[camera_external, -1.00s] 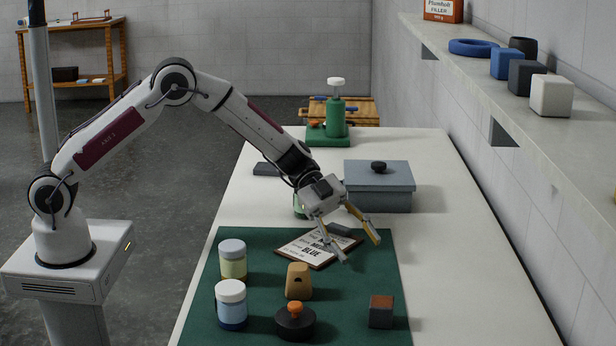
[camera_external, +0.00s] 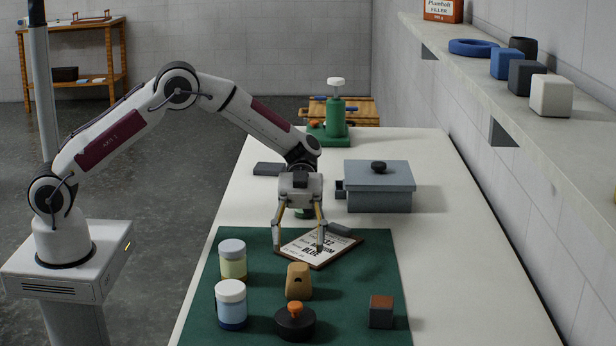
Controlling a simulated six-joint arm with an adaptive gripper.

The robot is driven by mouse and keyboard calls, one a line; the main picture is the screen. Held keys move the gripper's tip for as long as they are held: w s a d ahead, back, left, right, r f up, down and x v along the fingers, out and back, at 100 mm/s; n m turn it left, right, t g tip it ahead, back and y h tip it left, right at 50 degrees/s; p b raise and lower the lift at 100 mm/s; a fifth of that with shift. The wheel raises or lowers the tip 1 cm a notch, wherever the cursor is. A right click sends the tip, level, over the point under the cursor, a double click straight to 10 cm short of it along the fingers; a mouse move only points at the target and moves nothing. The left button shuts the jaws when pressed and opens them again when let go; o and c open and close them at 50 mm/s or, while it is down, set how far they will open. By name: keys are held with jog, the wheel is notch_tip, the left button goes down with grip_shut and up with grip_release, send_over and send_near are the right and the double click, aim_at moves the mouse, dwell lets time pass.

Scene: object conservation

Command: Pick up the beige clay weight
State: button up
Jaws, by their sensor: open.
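The beige clay weight (camera_external: 298,283) stands upright on the green mat (camera_external: 350,290), a tapered block with a small dark hole near its top. My gripper (camera_external: 299,246) is open and empty, pointing down. Nothing hides the weight's front face.
Two lidded jars (camera_external: 232,262) stand left of the weight. A dark round pot with an orange knob (camera_external: 295,318) stands in front, and a dark cube (camera_external: 381,311) to the right. A printed card (camera_external: 328,240) lies behind the weight. A grey lidded box (camera_external: 379,185) stands farther back.

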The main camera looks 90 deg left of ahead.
aim_at(298, 267)
jog(key=shift+d, duration=0.1)
jog(key=shift+x, duration=1.25)
jog(key=shift+f, duration=0.1)
jog(key=shift+x, duration=2.5)
jog(key=shift+w+f, duration=0.15)
jog(key=shift+f, duration=0.05)
jog(key=c, duration=1.3)
